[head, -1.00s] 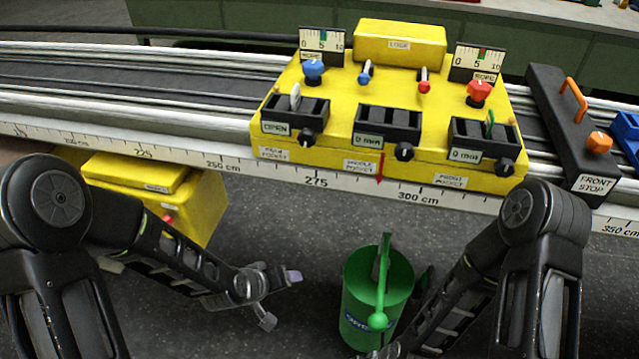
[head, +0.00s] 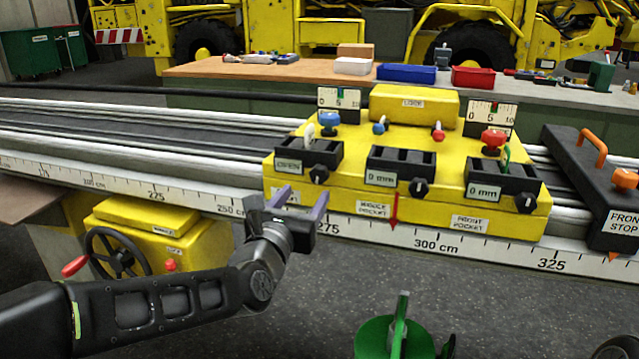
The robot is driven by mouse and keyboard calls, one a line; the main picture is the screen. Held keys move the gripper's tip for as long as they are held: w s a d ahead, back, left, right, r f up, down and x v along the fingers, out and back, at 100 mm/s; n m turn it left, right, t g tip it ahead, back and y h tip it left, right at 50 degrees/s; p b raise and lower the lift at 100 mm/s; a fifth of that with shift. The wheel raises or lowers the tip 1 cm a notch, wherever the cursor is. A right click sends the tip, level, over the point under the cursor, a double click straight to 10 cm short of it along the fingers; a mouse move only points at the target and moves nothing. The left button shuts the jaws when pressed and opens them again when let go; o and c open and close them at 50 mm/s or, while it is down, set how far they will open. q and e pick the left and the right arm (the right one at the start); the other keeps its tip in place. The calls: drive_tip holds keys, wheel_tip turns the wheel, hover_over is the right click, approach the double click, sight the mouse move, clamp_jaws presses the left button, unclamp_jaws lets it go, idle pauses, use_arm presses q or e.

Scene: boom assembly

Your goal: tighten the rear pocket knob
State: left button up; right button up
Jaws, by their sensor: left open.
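The yellow carriage (head: 350,198) on the rail has three black pockets on its front. The rear pocket (head: 303,160) is the left one, with an "OPEN" tag and a pale upright piece in it. Its black knob (head: 319,174) sits at the pocket's lower right corner. My left gripper (head: 302,197) is open and empty, fingers pointing up, in front of the carriage just below this knob. It partly covers the label under the rear pocket. I cannot tell whether it touches the carriage. My right gripper is out of view.
The middle knob (head: 418,187) and front knob (head: 526,203) sit to the right, both pockets tagged "0 mm". A black front stop (head: 590,185) stands on the rail at right. A yellow box with a handwheel (head: 118,252) is at lower left.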

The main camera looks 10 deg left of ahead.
sight(318, 178)
use_arm(q)
drive_tip(key=shift+w, duration=0.15)
drive_tip(key=w, duration=0.7)
drive_tip(key=shift+w+d+p, duration=0.25)
drive_tip(key=shift+w+p, duration=0.05)
drive_tip(key=shift+p, duration=0.1)
clamp_jaws()
idle(0.4)
